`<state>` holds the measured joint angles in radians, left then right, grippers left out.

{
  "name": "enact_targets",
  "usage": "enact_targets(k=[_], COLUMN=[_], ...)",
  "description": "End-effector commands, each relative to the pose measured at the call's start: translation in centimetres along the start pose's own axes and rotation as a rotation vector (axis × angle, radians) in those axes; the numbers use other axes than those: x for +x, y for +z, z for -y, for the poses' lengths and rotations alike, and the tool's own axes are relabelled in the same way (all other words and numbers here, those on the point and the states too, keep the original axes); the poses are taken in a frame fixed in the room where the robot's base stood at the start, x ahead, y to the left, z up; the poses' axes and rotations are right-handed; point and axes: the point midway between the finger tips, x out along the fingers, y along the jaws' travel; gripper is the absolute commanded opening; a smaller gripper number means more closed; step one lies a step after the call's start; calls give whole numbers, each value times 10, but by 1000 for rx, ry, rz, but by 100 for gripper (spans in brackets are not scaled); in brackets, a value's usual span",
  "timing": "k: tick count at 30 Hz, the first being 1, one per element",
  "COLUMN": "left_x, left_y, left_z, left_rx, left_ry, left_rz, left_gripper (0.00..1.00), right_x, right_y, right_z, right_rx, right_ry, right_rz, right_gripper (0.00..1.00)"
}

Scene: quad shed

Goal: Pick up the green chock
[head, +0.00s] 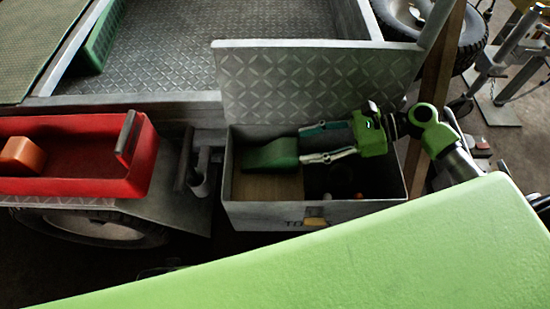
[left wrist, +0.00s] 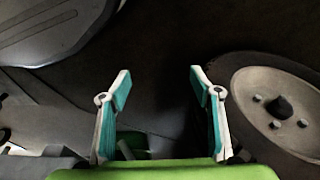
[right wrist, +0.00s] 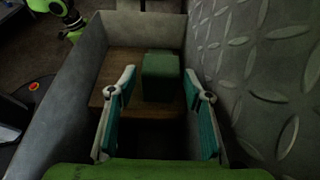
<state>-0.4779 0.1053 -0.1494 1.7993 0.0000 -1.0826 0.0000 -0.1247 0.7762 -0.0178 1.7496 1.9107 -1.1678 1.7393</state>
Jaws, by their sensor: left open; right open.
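The green chock (head: 268,154) lies in the left part of an open metal box (head: 290,213), on a wooden surface. It also shows in the right wrist view (right wrist: 162,76), ahead of and between the fingertips. My right gripper (head: 301,144) reaches into the box from the right. It is open, its fingertips close to the chock's right end; I cannot tell whether they touch it. The fingers show on both sides in the right wrist view (right wrist: 160,80). My left gripper is outside the head view; in the left wrist view (left wrist: 159,80) it is open and empty.
The box's raised lid (head: 315,85) stands behind my right gripper. A red tray (head: 80,186) with an orange block (head: 21,155) is at left. A wheel (left wrist: 275,105) is right of my left gripper. Small items lie in the box's dark right part.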

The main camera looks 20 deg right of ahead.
Motion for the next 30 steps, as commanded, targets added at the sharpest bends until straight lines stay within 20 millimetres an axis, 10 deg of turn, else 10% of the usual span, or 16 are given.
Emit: enact_targets(k=[20,26,30], left_x=[-38,-38,-38], left_y=[-18,-18,-18], left_z=[2,2,2], left_rx=[-4,-4,-3], left_ry=[-4,-3,-3], left_rz=[-21,-22,-22], left_gripper=[58,58,58], right_x=[58,58,58], right_y=[7,7,8], right_z=[2,2,2], right_rx=[-1,-1,-2], right_ry=[-1,0,-1], right_rz=[0,0,2], right_gripper=[46,2,0])
